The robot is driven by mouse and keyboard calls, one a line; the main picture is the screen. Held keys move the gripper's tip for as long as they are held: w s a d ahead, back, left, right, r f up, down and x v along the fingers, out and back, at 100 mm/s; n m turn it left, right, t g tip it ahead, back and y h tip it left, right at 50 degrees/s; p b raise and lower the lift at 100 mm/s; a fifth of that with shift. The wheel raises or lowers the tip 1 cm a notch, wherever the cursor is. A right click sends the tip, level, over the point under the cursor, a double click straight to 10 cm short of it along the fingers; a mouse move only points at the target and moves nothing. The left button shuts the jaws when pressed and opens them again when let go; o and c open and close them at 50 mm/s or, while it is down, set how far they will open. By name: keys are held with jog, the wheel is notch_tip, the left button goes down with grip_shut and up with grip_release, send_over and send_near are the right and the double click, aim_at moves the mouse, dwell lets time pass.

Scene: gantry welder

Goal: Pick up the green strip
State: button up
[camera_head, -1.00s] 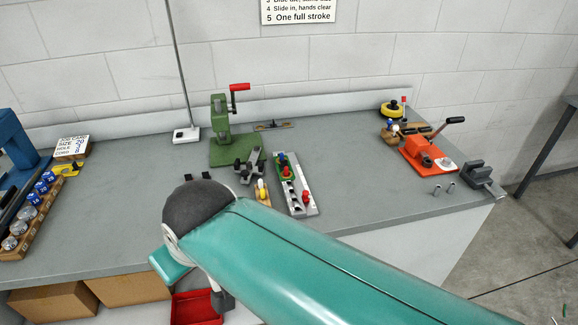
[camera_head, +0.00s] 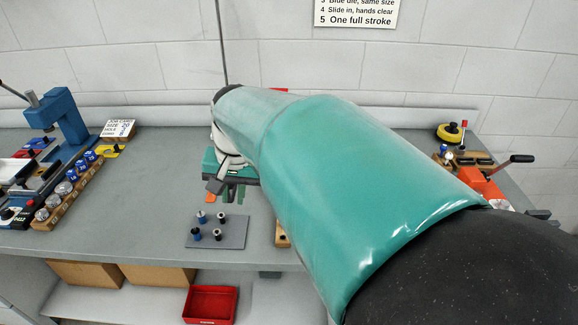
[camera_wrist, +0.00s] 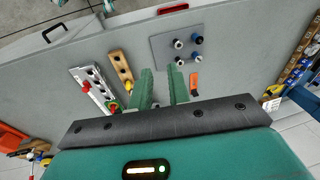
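My gripper (camera_wrist: 162,82) points down over the bench, its two green fingers apart with bench surface showing between them. In the head view my gripper (camera_head: 232,192) hangs just behind a grey plate with pegs. I cannot pick out a separate green strip; it may be hidden by the fingers, which are a similar green. An orange strip (camera_wrist: 194,82) lies just right of the fingers in the wrist view, and it shows left of the gripper in the head view (camera_head: 211,197).
The grey plate (camera_head: 230,241) carries several blue and black pegs. A wooden block with a yellow knob (camera_wrist: 118,65) and a grey rail with red knobs (camera_wrist: 88,75) lie near. A blue press (camera_head: 60,115) and wooden rack (camera_head: 62,200) stand left. A red bin (camera_head: 209,303) sits below.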

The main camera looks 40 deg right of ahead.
jog(key=w+d+f+m+y, duration=0.3)
jog(key=w+d+f+m, duration=0.15)
jog(key=d, duration=0.35)
jog(key=w+d+f+m+y, duration=0.25)
jog(key=w+d+m, duration=0.2)
jog(key=d, duration=0.45)
jog(key=s+d+f+m+t+y, duration=0.1)
jog(key=s+d+f+m+t, duration=0.1)
jog(key=d, duration=0.5)
jog(key=s+d+f+m+t+y, duration=0.1)
jog(key=s+d+f+m+t, duration=0.1)
jog(key=d, duration=0.6)
jog(key=s+d+f+m+t+y, duration=0.2)
jog(key=d+f+m, duration=0.2)
jog(key=d, duration=0.4)
jog(key=shift+s+d+f+m+t, duration=0.15)
jog(key=shift+m+t, duration=0.25)
jog(key=shift+m, duration=0.3)
jog(key=x, duration=1.3)
jog(key=shift+w+f, duration=0.1)
jog(key=shift+w, duration=0.15)
grip_shut()
